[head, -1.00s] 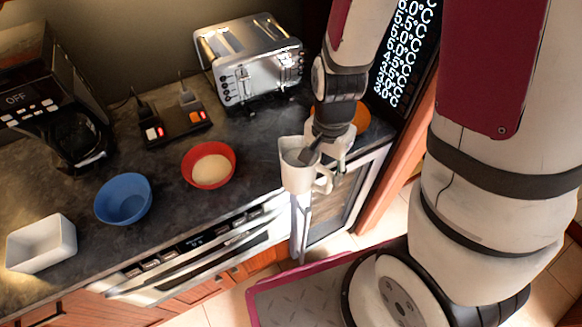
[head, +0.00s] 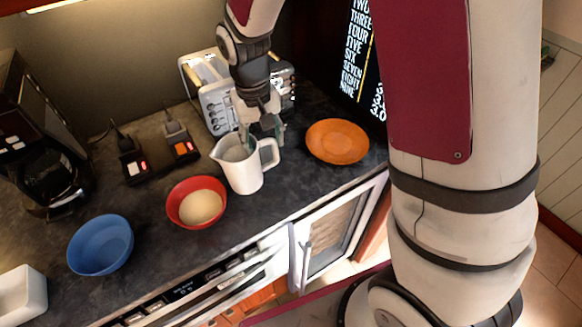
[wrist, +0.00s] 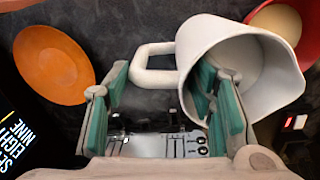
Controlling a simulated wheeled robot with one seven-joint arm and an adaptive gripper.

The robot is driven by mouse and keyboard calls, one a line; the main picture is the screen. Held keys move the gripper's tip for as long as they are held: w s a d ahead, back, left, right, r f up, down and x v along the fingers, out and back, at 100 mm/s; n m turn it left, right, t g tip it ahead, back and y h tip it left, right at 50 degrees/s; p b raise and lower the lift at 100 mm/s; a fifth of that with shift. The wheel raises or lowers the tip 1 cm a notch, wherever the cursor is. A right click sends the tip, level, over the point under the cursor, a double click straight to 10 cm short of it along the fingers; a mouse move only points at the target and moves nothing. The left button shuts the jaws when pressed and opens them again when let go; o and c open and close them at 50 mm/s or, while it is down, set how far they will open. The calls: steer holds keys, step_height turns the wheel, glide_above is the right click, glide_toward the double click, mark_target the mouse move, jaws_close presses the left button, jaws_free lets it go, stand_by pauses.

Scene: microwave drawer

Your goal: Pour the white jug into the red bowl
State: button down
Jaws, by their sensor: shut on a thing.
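The white jug (head: 245,172) is upright just right of the red bowl (head: 180,214) in the head view. I cannot tell whether its base touches the counter. My gripper (head: 262,133) is shut on the jug near its rim and handle. In the wrist view, the jug (wrist: 262,95) shows its open mouth, with the handle between my gripper's fingers (wrist: 160,85) and one finger at the mouth. No contents are visible in it. The red bowl holds something pale cream; its rim also shows at the wrist view's top right (wrist: 308,42).
An orange plate (head: 337,141) lies to the right, and a toaster (head: 214,105) stands behind my gripper. A blue bowl (head: 100,245), a white dish (head: 22,295) and a coffee maker (head: 40,150) are left. Switch boxes (head: 158,158) sit behind the red bowl.

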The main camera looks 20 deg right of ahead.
steer(key=w+a+r+n+b, duration=0.1)
steer(key=w+a+r+n, duration=0.1)
steer(key=w+n, duration=0.3)
steer(key=w+a+r+n+t+b, duration=0.1)
steer(key=w+a+r+n+b, duration=0.1)
steer(key=w, duration=0.6)
steer(key=a+r+n, duration=0.1)
steer(key=a+n, duration=0.1)
steer(key=shift+w+a+r+n, duration=0.15)
steer(key=shift+w+n, duration=0.15)
steer(key=shift+n, duration=0.1)
step_height(320, 180, down, 3)
steer(key=shift+b, duration=0.55)
steer(key=shift+s+a+r+t+h+p, duration=0.65)
steer(key=shift+s+r+t+h+p, duration=0.2)
steer(key=shift+r+t, duration=0.15)
